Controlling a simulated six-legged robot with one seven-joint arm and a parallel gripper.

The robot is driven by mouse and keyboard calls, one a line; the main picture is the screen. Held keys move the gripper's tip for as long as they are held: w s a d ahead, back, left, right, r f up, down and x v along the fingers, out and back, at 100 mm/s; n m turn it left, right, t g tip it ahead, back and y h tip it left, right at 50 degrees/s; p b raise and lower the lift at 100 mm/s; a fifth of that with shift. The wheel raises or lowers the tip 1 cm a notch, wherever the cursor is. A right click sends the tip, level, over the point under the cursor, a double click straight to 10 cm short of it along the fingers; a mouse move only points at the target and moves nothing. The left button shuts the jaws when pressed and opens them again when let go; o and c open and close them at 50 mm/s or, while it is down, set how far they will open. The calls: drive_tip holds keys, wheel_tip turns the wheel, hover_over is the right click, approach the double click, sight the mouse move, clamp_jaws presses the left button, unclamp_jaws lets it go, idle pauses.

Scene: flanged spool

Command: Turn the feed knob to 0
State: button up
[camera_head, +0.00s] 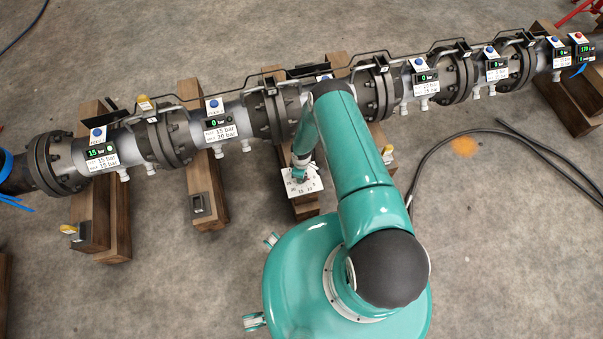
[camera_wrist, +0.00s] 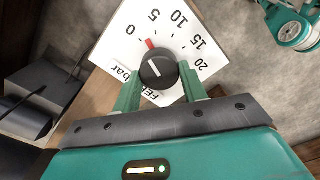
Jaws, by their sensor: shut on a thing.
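The feed knob (camera_wrist: 158,72) is a round black knob on a white dial plate (camera_wrist: 118,48) marked 0, 5, 10, 15 and 20, in the wrist view. Its red pointer (camera_wrist: 150,44) lies between the 0 and 5 marks, a little nearer the 5. My gripper (camera_wrist: 159,78) has its two green fingers on either side of the knob and is shut on it. In the head view the white plate (camera_head: 311,187) stands below the pipe, and my gripper (camera_head: 299,174) is over it. The knob is largely hidden there.
A flanged pipe (camera_head: 189,131) crosses the head view on wooden blocks (camera_head: 209,190), with several pressure displays along it. A black cable (camera_head: 450,137) lies on the floor at the right. The concrete floor in front is mostly clear.

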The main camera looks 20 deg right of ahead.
drive_tip(key=shift+n, duration=1.2)
drive_tip(key=o, duration=1)
drive_tip(key=shift+r, duration=0.1)
wheel_tip(320, 180, up, 14)
drive_tip(key=shift+f, duration=0.15)
